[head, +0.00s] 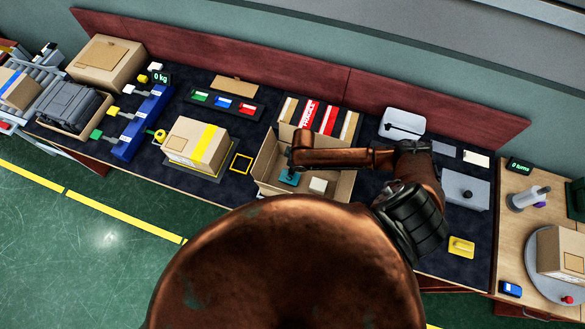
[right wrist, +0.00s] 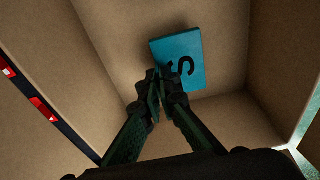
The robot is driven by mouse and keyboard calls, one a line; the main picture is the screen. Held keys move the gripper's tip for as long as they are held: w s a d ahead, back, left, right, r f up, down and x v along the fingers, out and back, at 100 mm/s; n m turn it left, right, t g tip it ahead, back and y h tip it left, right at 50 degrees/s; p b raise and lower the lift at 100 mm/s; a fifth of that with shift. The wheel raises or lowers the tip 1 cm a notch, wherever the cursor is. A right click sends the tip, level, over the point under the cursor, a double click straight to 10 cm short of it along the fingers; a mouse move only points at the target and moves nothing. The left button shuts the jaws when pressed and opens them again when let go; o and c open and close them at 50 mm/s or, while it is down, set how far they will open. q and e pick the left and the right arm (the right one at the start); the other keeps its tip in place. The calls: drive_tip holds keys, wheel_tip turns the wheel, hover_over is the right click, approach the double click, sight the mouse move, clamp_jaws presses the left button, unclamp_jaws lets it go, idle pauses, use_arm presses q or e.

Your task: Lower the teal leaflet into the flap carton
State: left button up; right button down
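The teal leaflet (right wrist: 186,52), with a black mark on its face, is inside the flap carton (head: 341,192), low near the bottom. In the head view the leaflet (head: 288,178) shows beside my right arm, in the carton's left part. My right gripper (right wrist: 163,82) reaches down into the carton. Its fingertips are close together and overlap the leaflet's lower left edge in the right wrist view. Whether they pinch it or only hover over it is not clear. In the head view my arm hides the fingers. My left gripper is not in view.
A whitish block (head: 318,185) sits in the carton, right of the leaflet. A carton with red and white stripes (head: 318,116) stands just behind. A yellow-taped box (head: 196,143) is to the left, and a grey box (head: 465,188) to the right. The carton walls surround my gripper closely.

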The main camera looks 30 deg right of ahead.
drive_tip(key=shift+f+b, duration=0.55)
drive_tip(key=shift+f, duration=0.65)
idle(0.4)
drive_tip(key=c, duration=2.1)
unclamp_jaws()
drive_tip(key=shift+r, duration=0.15)
drive_tip(key=r, duration=0.4)
drive_tip(key=s+r, duration=0.1)
drive_tip(key=r, duration=0.2)
drive_tip(key=d+r, duration=0.1)
drive_tip(key=r, duration=0.3)
drive_tip(key=shift+s+d+r, duration=0.1)
drive_tip(key=shift+s+r, duration=0.1)
drive_tip(key=shift+r, duration=0.15)
